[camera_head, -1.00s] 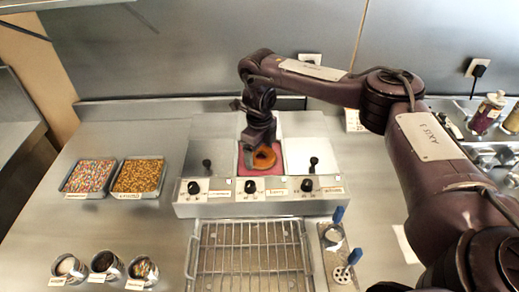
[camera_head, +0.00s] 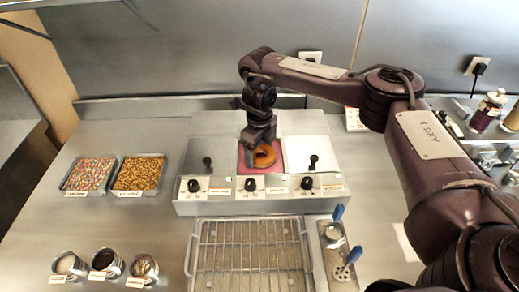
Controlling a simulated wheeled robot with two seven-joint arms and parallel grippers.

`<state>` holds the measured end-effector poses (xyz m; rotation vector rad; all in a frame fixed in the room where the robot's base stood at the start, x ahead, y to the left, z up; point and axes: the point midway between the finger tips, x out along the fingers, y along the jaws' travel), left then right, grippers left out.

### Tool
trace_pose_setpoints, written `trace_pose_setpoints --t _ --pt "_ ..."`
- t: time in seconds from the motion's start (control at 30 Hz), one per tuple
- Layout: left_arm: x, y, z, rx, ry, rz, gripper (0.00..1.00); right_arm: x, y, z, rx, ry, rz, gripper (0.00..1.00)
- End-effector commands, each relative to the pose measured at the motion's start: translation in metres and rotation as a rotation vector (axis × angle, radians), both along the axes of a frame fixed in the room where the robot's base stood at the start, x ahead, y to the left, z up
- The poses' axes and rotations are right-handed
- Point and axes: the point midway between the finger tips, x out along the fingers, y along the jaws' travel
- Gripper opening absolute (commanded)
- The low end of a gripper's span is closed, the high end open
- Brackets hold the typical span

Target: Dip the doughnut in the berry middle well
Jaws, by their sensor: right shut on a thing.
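The doughnut (camera_head: 264,156) is golden brown with a dark hole, and it shows tilted at the middle well. My right gripper (camera_head: 257,146) is shut on its edge from above and behind. The berry middle well (camera_head: 243,168) is the pink-red one at the centre of the steel glaze unit (camera_head: 228,208). The doughnut is over or in the pink glaze; I cannot tell how much of it touches. My left gripper is not in view.
A wire rack (camera_head: 250,255) lies in front. Two topping trays (camera_head: 115,192) and several small cups (camera_head: 105,276) stand left. Blue-handled tools (camera_head: 354,254) stand right of the rack.

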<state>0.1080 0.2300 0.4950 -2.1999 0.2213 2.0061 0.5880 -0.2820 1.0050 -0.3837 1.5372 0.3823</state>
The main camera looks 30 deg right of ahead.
Motion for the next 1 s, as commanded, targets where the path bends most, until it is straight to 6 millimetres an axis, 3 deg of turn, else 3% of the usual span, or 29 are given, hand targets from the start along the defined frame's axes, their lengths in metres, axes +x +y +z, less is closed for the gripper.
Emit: trace_pose_setpoints --t 0.47,1.0 --pt "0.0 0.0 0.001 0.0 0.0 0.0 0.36 0.0 0.0 0.002 0.0 0.0 0.0 0.59" --pt "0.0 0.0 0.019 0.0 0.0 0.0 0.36 0.0 0.0 0.023 0.0 0.0 0.0 0.59"
